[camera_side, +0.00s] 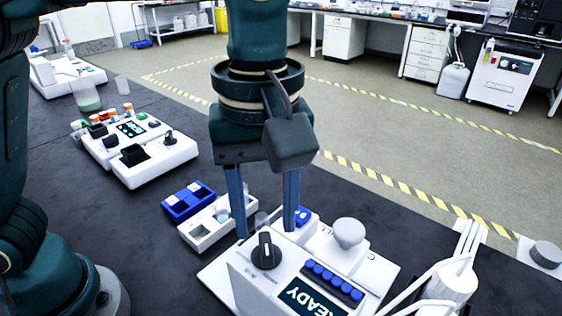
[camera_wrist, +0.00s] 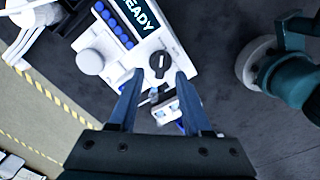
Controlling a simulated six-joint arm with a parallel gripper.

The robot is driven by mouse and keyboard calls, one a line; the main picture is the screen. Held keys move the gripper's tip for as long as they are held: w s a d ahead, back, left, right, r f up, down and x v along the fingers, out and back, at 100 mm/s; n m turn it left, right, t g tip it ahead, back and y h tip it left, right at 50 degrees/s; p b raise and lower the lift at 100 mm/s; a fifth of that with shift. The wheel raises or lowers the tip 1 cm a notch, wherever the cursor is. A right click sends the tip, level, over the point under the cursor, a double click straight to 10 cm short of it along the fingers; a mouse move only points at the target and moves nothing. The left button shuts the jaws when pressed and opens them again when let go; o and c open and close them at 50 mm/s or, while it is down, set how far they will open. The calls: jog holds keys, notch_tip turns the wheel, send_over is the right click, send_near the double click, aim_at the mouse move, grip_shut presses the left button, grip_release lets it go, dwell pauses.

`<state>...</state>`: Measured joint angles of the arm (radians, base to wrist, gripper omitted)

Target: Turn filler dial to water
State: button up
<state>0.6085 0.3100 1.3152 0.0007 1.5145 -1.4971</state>
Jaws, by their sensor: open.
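The filler (camera_side: 245,290) is a white machine at the front centre with a dark screen (camera_side: 311,299) reading "READY". Its dial (camera_side: 266,251) is a black knob with a light pointer line on its top face. The dial also shows in the wrist view (camera_wrist: 160,64). Any label for water around it is too small to read. My gripper (camera_side: 264,236) is open, fingers pointing down, just behind the dial in the side view. In the wrist view my gripper (camera_wrist: 154,76) has its two fingertips apart near the dial, with nothing held between them.
A row of blue caps (camera_side: 333,280) and a white rounded knob (camera_side: 349,233) are on the filler's right. A white tray (camera_side: 205,228) and a blue rack (camera_side: 189,201) stand behind it. Another white device (camera_side: 150,160) is at the left. Dark bench lies bare between them.

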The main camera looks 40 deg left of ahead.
jog(key=shift+r, duration=0.85)
jog(key=shift+w+a+r, duration=0.15)
jog(key=shift+a+r, duration=0.05)
jog(key=shift+a, duration=0.1)
jog(key=s+a+r+t, duration=0.1)
jog(key=a+t, duration=0.1)
jog(key=a, duration=0.4)
jog(key=s+a+r+t, duration=0.1)
jog(key=s+a+r, duration=0.1)
jog(key=a, duration=0.3)
jog(key=s+a+f+m+t, duration=0.2)
jog(key=a+f+m, duration=0.2)
jog(key=f+m, duration=0.3)
jog(key=m, duration=0.3)
jog(key=shift+s+f+t, duration=0.3)
jog(key=shift+s+f, duration=0.05)
